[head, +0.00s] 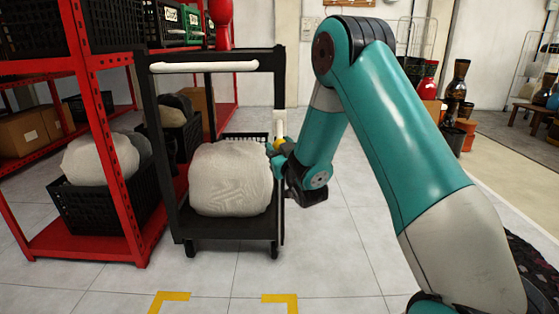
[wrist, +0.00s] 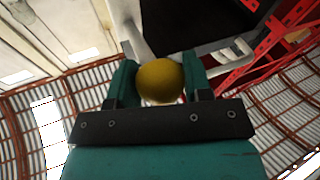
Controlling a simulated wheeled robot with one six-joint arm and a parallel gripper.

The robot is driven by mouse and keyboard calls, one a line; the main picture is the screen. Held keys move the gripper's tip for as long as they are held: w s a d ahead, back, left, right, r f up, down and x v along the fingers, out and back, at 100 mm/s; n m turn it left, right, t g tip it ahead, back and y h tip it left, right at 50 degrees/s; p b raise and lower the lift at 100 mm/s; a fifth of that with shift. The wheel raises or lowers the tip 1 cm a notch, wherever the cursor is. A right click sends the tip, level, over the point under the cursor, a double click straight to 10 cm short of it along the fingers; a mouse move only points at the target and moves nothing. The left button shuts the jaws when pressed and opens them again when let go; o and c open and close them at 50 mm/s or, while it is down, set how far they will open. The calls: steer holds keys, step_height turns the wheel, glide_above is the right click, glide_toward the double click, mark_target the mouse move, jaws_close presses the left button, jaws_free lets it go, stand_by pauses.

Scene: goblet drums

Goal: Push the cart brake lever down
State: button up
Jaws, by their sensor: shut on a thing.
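The black cart (head: 160,130) with a cream handle bar (head: 204,67) stands left of centre in the head view. The brake lever's yellow ball knob (head: 279,141) is at the cart's right side, below a pale upright piece (head: 279,122). The knob also shows large in the wrist view (wrist: 161,80). My gripper (head: 275,148) has its teal fingers on both sides of the knob and is shut on it. Most of the lever's arm is hidden behind the knob and gripper, so its angle is hard to tell.
A large pale woven bundle (head: 230,178) sits on the cart, close to my gripper. A red shelf rack (head: 105,140) with black crates stands at the left. Yellow corner marks (head: 280,299) lie on the floor in front.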

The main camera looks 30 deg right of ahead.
steer(key=b, duration=0.1)
steer(key=f+t+b, duration=0.1)
steer(key=f+b, duration=0.1)
steer(key=shift+w+d+f+n, duration=0.15)
steer(key=shift+w+f+n, duration=0.1)
steer(key=shift+n, duration=0.15)
steer(key=shift+w+d+f, duration=0.15)
steer(key=shift+w+f, duration=0.1)
steer(key=shift+f, duration=0.05)
steer(key=o, duration=1.3)
